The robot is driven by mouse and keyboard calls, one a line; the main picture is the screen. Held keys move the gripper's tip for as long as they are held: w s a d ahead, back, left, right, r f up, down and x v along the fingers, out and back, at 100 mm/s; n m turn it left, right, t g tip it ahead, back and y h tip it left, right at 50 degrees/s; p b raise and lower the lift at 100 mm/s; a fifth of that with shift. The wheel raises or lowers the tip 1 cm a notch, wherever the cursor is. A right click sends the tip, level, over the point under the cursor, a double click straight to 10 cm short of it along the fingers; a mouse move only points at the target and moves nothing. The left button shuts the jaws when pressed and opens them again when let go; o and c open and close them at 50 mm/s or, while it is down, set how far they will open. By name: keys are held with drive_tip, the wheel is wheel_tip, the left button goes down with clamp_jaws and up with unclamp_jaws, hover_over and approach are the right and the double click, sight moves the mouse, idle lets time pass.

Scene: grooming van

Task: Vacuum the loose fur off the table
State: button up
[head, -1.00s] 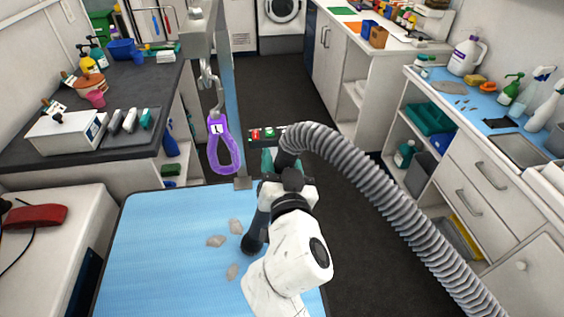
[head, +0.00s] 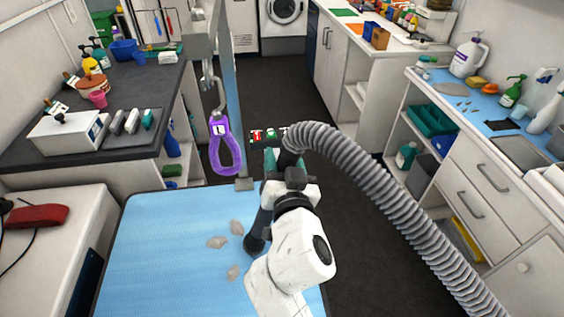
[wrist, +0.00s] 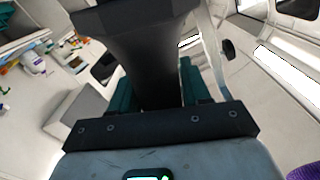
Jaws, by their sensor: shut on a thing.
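The grooming table (head: 150,240) has a light blue ribbed top. Three small tufts of beige fur lie on it: an upper one (head: 236,227), a left one (head: 217,242) and a lower one (head: 233,272). My gripper (wrist: 158,95) is shut on the black vacuum wand (wrist: 150,55), seen close up between teal fingers in the wrist view. In the head view the wand's dark nozzle (head: 254,243) is just right of the tufts, at or close above the tabletop. The grey ribbed hose (head: 375,170) runs from the wand to the lower right. My arm hides part of the wand.
A purple loop (head: 225,155) hangs from the post at the table's far edge. A dark counter (head: 100,140) with bottles and a white box stands left. White cabinets (head: 490,195) stand right. Dark floor (head: 290,85) is clear beyond the table.

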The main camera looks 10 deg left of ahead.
drive_tip(key=w+d, duration=0.1)
drive_tip(key=w, duration=0.6)
drive_tip(key=shift+d, duration=0.35)
drive_tip(key=shift+r+b, duration=0.1)
drive_tip(key=shift+b, duration=0.2)
idle(0.7)
drive_tip(key=a+b, duration=0.6)
drive_tip(key=a, duration=0.1)
drive_tip(key=shift+s, duration=0.4)
idle(0.9)
drive_tip(key=s+a+b, duration=0.3)
drive_tip(key=s+a, duration=0.1)
drive_tip(key=s, duration=0.2)
drive_tip(key=shift+s, duration=0.2)
idle(0.3)
